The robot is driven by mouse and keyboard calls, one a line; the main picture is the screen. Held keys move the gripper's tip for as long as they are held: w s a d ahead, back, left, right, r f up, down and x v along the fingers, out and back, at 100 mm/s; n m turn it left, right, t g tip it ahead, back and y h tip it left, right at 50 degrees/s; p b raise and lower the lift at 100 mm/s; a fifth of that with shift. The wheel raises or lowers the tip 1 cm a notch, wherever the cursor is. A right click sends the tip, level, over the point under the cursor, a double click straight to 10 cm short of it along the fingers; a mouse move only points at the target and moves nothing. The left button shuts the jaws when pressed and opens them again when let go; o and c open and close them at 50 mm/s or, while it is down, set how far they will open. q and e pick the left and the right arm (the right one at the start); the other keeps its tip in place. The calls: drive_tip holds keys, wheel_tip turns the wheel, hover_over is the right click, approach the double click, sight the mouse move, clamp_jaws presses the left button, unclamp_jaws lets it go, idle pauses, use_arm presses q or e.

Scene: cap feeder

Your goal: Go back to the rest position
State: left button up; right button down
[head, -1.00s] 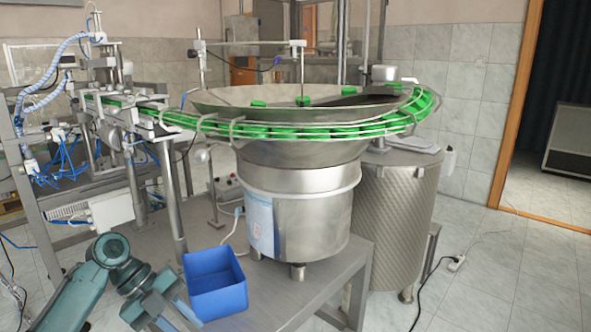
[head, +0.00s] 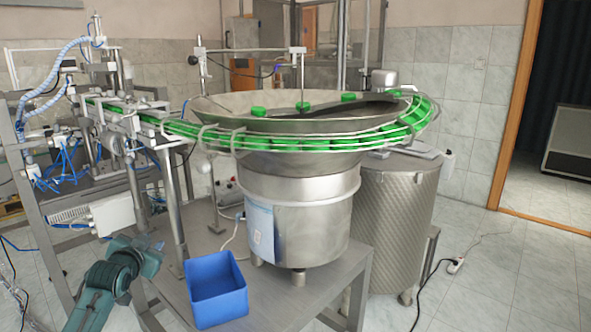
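My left arm comes in at the bottom left, and its teal wrist and gripper (head: 143,255) are left of the blue box, apart from it. The fingers cannot be made out, so I cannot tell whether this gripper is open or shut. No held object shows. My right gripper is not in view. The blue open box (head: 217,302) stands on the front of the grey metal table, and its visible inside looks empty. The steel bowl feeder (head: 295,215) stands behind it. Green caps (head: 258,111) lie in its bowl, and more fill the curved rail (head: 300,140).
The grey metal table (head: 280,307) carries the box and feeder. A metal frame with a conveyor, blue hoses and a white box (head: 112,215) stands at the left, close behind my arm. A patterned metal drum (head: 395,225) stands right of the feeder. The floor at right is mostly clear.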

use_arm(q)
wheel_tip(320, 180, up, 4)
drive_tip(key=n+t, duration=0.2)
drive_tip(key=s+d+f+m+g+h, duration=0.1)
drive_tip(key=s+d+f+g, duration=0.1)
drive_tip(key=s+d+f, duration=0.55)
drive_tip(key=s+d+f+m+g+h, duration=0.15)
drive_tip(key=s+d+f, duration=0.25)
drive_tip(key=s+f, duration=0.7)
drive_tip(key=s+d+f+n+g+h, duration=0.1)
drive_tip(key=s+d+f, duration=0.3)
drive_tip(key=s, duration=0.6)
drive_tip(key=s+d+f+n+g+h, duration=0.1)
drive_tip(key=s+d+f, duration=0.3)
drive_tip(key=s, duration=0.6)
drive_tip(key=shift+s+d+g, duration=0.25)
drive_tip(key=shift+d+g, duration=0.2)
drive_tip(key=shift+d, duration=0.25)
